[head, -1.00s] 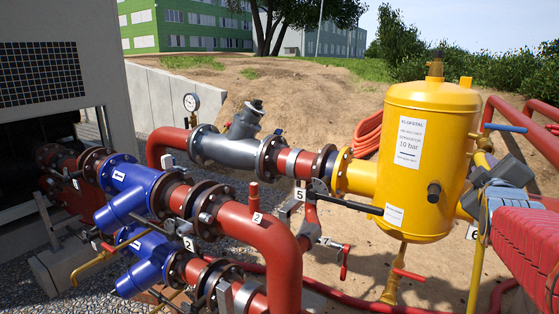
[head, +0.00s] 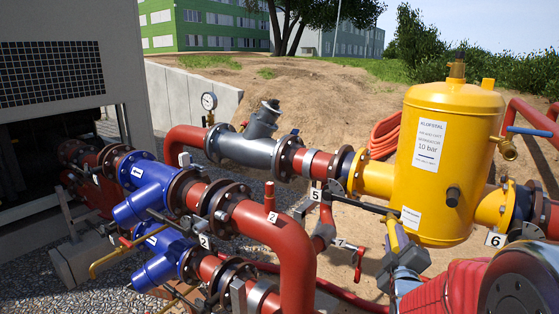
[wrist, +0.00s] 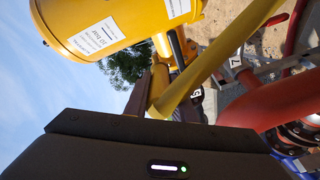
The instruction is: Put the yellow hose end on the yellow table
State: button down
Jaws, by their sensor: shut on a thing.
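The yellow hose end (head: 393,236) is between the grey jaws of my gripper (head: 401,256), in front of the lower part of the yellow tank in the head view. My gripper is shut on it. In the wrist view, the yellow hose (wrist: 222,62) runs diagonally from the dark jaws (wrist: 173,98) to the upper right. The rest of the hose is out of the head view or hidden by my arm. I see no yellow table in either view.
The yellow tank (head: 440,165) stands close behind my gripper, with a brass fitting (head: 508,148) at its right. Red pipes (head: 285,235), blue fittings (head: 150,190) and a red-handled valve (head: 359,262) lie to the left. Sandy ground (head: 330,90) is open behind.

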jog(key=a+f+n+y, duration=0.2)
jog(key=a+f+y, duration=0.2)
jog(key=a+f, duration=0.8)
jog(key=a, duration=0.3)
jog(key=shift+f+n+t, duration=0.3)
jog(key=shift+f+n, duration=0.1)
jog(key=shift+r, duration=0.25)
jog(key=s+f, duration=0.5)
jog(key=f, duration=0.1)
jog(key=shift+f, duration=0.4)
jog(key=shift+d, duration=0.1)
